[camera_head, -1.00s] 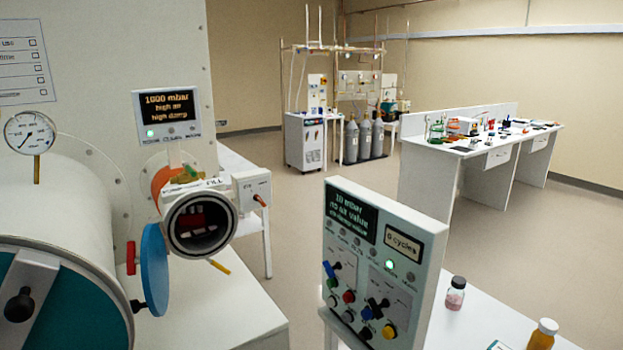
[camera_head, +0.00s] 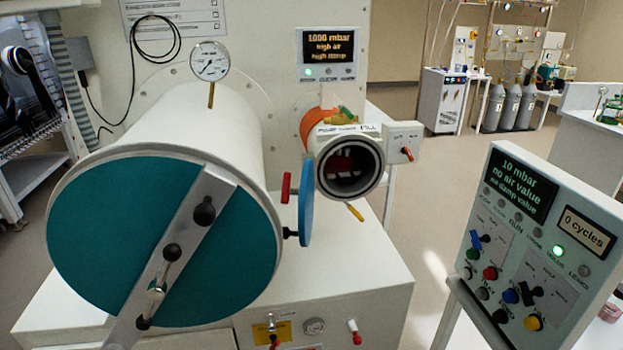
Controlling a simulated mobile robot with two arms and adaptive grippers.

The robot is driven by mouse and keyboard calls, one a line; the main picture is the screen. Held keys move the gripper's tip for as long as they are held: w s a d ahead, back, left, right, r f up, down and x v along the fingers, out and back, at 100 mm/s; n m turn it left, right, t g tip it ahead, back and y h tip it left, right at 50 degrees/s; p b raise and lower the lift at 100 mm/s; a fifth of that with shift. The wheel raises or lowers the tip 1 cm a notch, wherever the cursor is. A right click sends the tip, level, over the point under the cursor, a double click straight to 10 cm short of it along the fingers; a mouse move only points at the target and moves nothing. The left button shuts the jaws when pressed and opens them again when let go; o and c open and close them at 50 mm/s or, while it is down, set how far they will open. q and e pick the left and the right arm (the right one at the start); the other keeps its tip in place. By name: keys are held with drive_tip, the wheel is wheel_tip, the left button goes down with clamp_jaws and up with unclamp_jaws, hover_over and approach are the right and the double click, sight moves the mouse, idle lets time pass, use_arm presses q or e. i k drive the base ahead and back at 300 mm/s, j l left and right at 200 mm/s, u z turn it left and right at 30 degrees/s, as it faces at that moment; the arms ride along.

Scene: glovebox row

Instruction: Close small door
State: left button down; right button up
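The small door (camera_head: 306,202) is a blue round disc, seen nearly edge-on. It stands swung open to the left of the small antechamber (camera_head: 349,168), a short white tube with a dark round opening. Something red shows inside the tube. A red handle (camera_head: 285,187) is on the left side of the door, with a black knob (camera_head: 289,233) below it. Neither of my grippers is in view.
The large antechamber's teal door (camera_head: 110,240) is shut, with a metal bar across it, left of the small door. A control panel (camera_head: 535,240) stands at the right. Floor shows between the small tube and the panel.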

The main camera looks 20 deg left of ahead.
sight(306, 197)
drive_tip(key=j, duration=0.4)
drive_tip(key=i+j, duration=0.1)
drive_tip(key=j, duration=0.3)
drive_tip(key=i+j+u, duration=0.1)
drive_tip(key=j, duration=0.25)
drive_tip(key=k+j+z, duration=0.2)
drive_tip(key=i+j, duration=0.05)
drive_tip(key=i, duration=0.05)
